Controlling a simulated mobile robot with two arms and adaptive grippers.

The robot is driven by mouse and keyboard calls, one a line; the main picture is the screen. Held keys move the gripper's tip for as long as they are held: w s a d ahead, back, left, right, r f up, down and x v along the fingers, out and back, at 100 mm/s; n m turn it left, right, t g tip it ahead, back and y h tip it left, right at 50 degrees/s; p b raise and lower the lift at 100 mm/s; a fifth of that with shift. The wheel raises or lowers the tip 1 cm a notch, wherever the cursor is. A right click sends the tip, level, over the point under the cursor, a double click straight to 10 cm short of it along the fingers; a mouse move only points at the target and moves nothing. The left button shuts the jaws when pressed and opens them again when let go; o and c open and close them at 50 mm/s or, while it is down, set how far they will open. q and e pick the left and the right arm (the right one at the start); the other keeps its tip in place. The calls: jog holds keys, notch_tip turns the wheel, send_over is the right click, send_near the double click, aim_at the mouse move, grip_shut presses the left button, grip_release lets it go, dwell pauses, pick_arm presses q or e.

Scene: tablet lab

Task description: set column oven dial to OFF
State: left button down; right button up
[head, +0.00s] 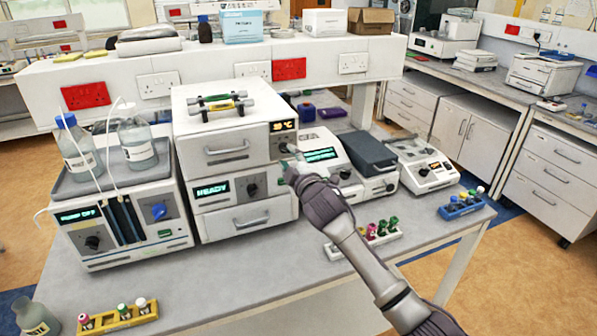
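The column oven (222,130) looks to be the upper white box of the stack on the bench, with a handled drawer front. A small lit display (284,126) on its right panel shows a reading ending in °C. The oven's dial (284,147) sits just below the display, partly hidden by my gripper. My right gripper (288,163) is at that panel, its tips at or very close to the dial; I cannot tell whether they touch it. Its fingers are too small to read as open or shut. The dial's pointer setting is not readable. My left gripper is not in view.
Below the oven is a unit reading READY (212,190). A pump unit (130,225) with bottles (137,143) on top stands left.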

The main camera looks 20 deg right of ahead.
jog(key=s, duration=0.8)
jog(key=shift+d, duration=0.15)
jog(key=shift+w, duration=0.1)
